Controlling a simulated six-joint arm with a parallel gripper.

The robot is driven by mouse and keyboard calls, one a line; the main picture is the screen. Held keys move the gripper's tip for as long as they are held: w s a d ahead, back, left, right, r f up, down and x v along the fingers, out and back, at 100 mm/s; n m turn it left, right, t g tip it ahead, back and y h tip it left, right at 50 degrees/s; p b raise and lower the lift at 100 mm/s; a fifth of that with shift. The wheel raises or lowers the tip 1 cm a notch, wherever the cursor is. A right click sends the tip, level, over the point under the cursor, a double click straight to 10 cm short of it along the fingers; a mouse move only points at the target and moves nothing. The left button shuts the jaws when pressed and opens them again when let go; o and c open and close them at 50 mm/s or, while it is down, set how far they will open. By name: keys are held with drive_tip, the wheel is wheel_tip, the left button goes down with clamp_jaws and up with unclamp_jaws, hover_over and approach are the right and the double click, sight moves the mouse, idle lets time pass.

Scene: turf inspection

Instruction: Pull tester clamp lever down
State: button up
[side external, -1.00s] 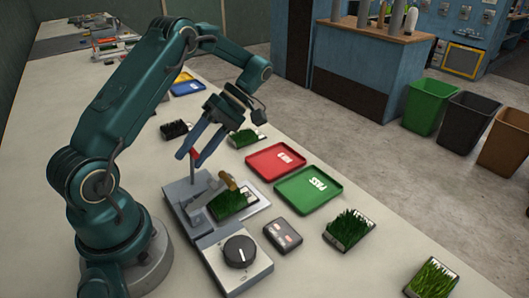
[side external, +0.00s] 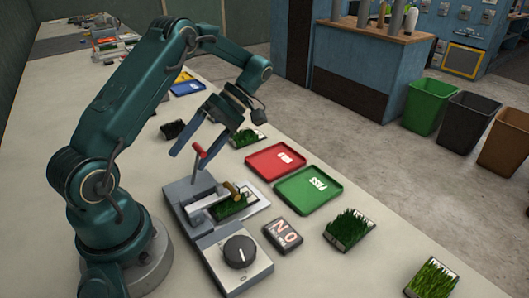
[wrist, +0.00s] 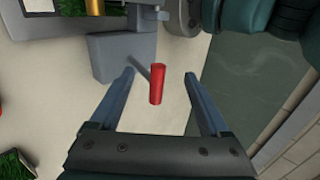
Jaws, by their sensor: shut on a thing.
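The tester (side external: 182,196) is a grey device with a dial (side external: 240,251) at its front. Its lever has a red handle (side external: 199,151) at the rear, which also shows in the wrist view (wrist: 156,85). A light clamp bar (side external: 208,208) with a brass knob (side external: 232,187) lies nearly level over a turf sample (side external: 235,207). My gripper (side external: 187,152) is above the tester's rear. In the wrist view my gripper (wrist: 158,74) has its fingers wide apart, with the red handle between them and a gap on each side.
A small display box (side external: 282,236) shows "NO" and smaller text. A red tray (side external: 276,161) and a green PASS tray (side external: 309,190) lie right of the tester. Turf samples (side external: 349,231) (side external: 431,278) sit at front right, another (side external: 247,137) behind.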

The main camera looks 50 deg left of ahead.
drive_tip(key=shift+r, duration=0.45)
drive_tip(key=s+a+r, duration=0.6)
drive_tip(key=s+r, duration=0.4)
drive_tip(key=w+d+f+m+t, duration=0.1)
drive_tip(key=w+d+m+t, duration=0.2)
drive_tip(key=d+m+t, duration=0.4)
drive_tip(key=w+d+f+m+t, duration=0.1)
drive_tip(key=w+d+m+t, duration=0.3)
drive_tip(key=d+m+t, duration=0.4)
drive_tip(key=d+m, duration=0.3)
drive_tip(key=d, duration=0.2)
drive_tip(key=shift+w+f+t, duration=0.25)
drive_tip(key=shift+f+t, duration=0.05)
drive_tip(key=shift+f, duration=0.05)
